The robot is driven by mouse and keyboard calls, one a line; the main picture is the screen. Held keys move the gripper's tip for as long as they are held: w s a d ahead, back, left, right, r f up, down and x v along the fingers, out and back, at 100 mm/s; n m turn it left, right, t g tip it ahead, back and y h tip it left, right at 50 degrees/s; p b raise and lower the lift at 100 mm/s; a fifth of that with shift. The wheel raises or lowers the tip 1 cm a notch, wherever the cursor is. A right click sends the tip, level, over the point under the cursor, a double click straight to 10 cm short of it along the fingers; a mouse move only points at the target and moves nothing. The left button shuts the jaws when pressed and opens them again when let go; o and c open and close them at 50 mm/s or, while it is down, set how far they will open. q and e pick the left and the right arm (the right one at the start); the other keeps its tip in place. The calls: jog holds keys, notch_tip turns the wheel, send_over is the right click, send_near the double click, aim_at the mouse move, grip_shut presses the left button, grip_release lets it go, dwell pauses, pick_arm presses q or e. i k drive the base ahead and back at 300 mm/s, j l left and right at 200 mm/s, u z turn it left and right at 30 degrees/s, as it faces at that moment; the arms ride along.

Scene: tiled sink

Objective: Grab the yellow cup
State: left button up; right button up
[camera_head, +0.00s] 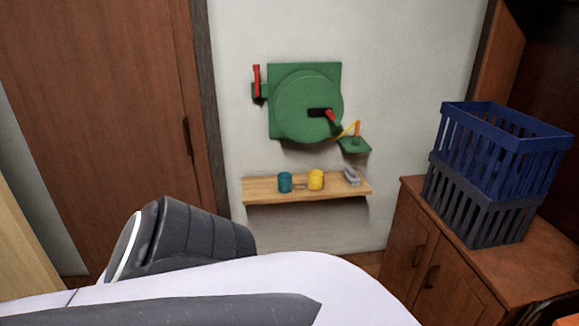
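The yellow cup (316,180) stands on a narrow wooden wall shelf (262,192), near the shelf's middle. A teal cup (285,182) stands just to its left on the same shelf. A small grey object (351,177) lies to its right, near the shelf's right end. Neither of my grippers shows in the head view. Large white and dark grey parts, apparently my own arm, fill the lower left and bottom, well in front of the shelf.
A green wall-mounted device (305,105) with red handles hangs above the shelf. At right, a blue crate (500,150) sits on a grey crate (475,205) on a wooden cabinet (440,275). A brown door (110,110) is at left.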

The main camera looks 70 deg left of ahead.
aim_at(316, 181)
jog(key=u, duration=2.15)
jog(key=i+l+u, duration=0.15)
jog(key=i, duration=0.5)
jog(key=i+l+u, duration=0.1)
jog(key=i+l, duration=0.25)
jog(key=i, duration=0.25)
jog(key=i+l+u, duration=0.15)
jog(key=i+l, duration=0.2)
jog(key=i, duration=0.3)
jog(key=i+l+u, duration=0.15)
jog(key=i+l, duration=0.3)
jog(key=i, duration=0.1)
